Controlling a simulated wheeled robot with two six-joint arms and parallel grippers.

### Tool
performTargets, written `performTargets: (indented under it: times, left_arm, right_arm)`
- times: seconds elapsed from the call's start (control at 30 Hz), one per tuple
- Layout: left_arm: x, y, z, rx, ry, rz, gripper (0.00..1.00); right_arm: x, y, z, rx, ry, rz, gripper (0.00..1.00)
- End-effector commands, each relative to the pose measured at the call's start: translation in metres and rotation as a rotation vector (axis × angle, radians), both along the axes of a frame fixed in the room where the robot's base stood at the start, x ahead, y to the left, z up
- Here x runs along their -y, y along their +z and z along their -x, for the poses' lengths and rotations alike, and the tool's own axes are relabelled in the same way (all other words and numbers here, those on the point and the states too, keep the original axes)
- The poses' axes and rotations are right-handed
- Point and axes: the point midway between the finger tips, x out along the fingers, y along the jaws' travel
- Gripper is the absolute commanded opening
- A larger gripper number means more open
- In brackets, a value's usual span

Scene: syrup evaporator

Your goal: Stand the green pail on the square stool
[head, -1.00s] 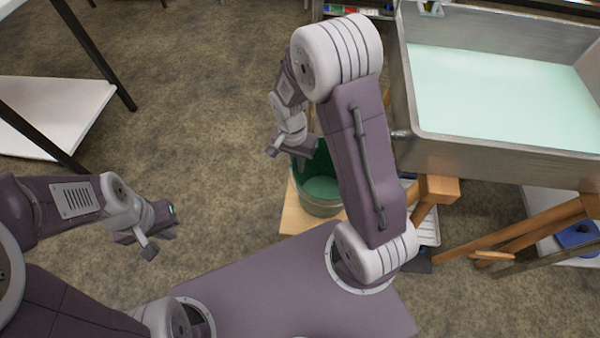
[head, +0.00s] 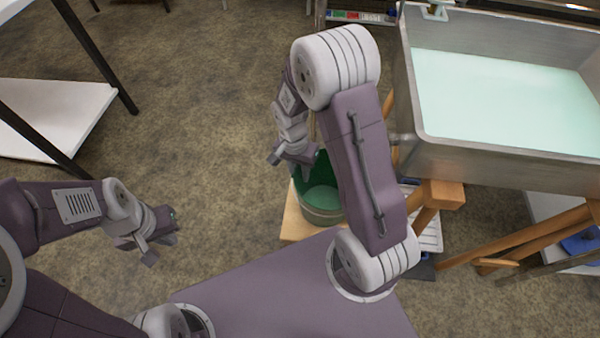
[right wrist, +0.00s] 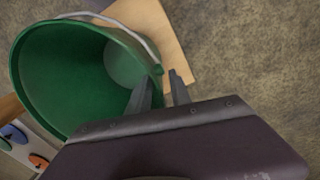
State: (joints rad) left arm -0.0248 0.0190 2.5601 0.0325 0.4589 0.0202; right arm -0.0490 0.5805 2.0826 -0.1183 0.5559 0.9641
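The green pail (head: 322,198) stands upright on the pale wooden square stool (head: 296,225), partly hidden behind my right arm in the head view. In the right wrist view the pail (right wrist: 60,75) fills the left side, with its pale handle lying along the rim and the stool's top (right wrist: 172,40) below it. My right gripper (head: 290,158) is at the pail's rim. Its fingers (right wrist: 160,88) are apart, one on the inner side of the rim and one outside. My left gripper (head: 160,248) is open and empty over the floor at left.
A large metal evaporator pan (head: 480,150) with pale liquid stands at right on wooden legs (head: 437,195). A white-shelved rack (head: 60,110) with dark posts is at upper left. The floor between the rack and the stool is clear.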

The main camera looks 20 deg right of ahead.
Motion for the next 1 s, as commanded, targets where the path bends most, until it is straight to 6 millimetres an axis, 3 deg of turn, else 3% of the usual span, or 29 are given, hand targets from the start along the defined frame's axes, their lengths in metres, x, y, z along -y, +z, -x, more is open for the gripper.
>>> performTargets:
  times: [0.03, 0.2, 0.4, 1.0]
  left_arm:
    - [0.0, 0.015, 0.0, 0.0, 0.0, 0.0, 0.0]
    - [0.0, 0.041, 0.0, 0.0, 0.0, 0.0, 0.0]
    - [0.0, 0.057, 0.0, 0.0, 0.0, 0.0, 0.0]
    - [0.0, 0.058, 0.0, 0.0, 0.0, 0.0, 0.0]
  right_arm:
    - [-0.001, 0.021, -0.002, 0.005, 0.0, -0.001, 0.25]
    - [-0.004, 0.067, -0.005, 0.004, 0.0, 0.0, 0.25]
    - [-0.006, 0.101, -0.008, 0.003, 0.001, 0.0, 0.25]
    - [-0.007, 0.108, -0.008, 0.0, 0.0, 0.0, 0.25]
